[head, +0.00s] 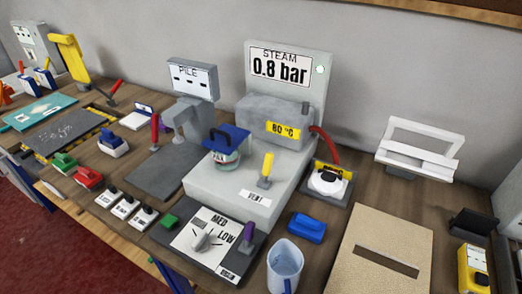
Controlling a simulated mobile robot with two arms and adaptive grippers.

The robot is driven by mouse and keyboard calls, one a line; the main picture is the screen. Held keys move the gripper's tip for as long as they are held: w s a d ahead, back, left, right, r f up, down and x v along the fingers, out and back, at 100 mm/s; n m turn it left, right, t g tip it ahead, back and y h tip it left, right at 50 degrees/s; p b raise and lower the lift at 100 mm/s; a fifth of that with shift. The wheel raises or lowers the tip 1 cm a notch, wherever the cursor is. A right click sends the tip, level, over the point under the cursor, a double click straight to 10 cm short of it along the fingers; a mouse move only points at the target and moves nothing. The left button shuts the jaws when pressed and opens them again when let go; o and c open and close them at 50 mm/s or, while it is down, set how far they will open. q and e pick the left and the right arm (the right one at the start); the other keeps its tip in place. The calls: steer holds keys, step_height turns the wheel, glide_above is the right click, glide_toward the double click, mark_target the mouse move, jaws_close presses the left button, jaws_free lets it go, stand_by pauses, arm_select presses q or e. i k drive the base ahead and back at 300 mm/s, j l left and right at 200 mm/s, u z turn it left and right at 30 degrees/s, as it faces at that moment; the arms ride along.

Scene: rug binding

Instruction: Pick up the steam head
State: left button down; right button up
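What looks like the steam head (328,181) is a white, rounded piece with a dark top and a yellow strip behind it. It sits on a grey pad (341,197) right of the steam unit (220,188). A red hose (326,142) runs from the steam unit down towards it. The unit's panel (281,70) reads "STEAM 0.8 bar", and a yellow label (284,129) reads 80 °C. Neither of my grippers shows in the head view.
A blue block (306,228), a clear jug (284,265) and a tan slotted board (380,250) stand in front of the steam head. A white frame (417,148) stands to its right. A yellow lever (266,167) rises from the unit's base. Bare table shows right of the pad.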

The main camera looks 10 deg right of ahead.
mark_target(328, 177)
steer(key=z, duration=1.05)
